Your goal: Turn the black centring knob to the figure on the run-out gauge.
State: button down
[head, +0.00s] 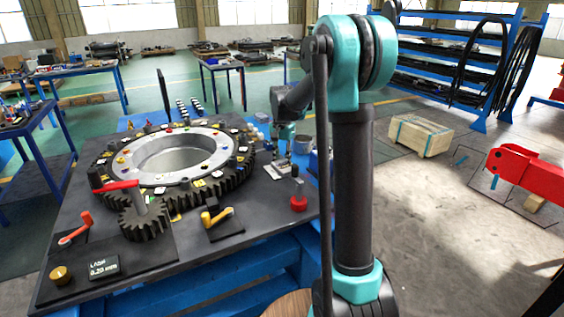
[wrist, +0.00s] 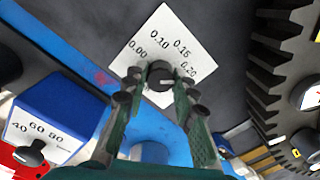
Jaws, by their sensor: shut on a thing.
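The black centring knob (wrist: 160,74) sits on a white dial plate (wrist: 158,30) in the wrist view. The plate bears the figures 0.00, 0.10, 0.15 and 0.20. A small pale mark on the knob seems to lie toward the 0.20 side, but it is too small to be sure. My gripper (wrist: 160,88) is shut on the knob, with a green finger on each side. In the head view my gripper (head: 283,160) is at the plate (head: 279,174), and the knob is hard to make out. I cannot identify the run-out gauge; a black plaque (head: 103,268) reads "LASH 0.20 mm".
A large toothed ring (head: 215,187) fills the table's middle, with a small pinion (head: 145,222) and red handle in front.

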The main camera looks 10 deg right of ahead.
jog(key=c, duration=1.2)
grip_release()
jog(key=shift+r, duration=0.1)
notch_tip(320, 180, up, 12)
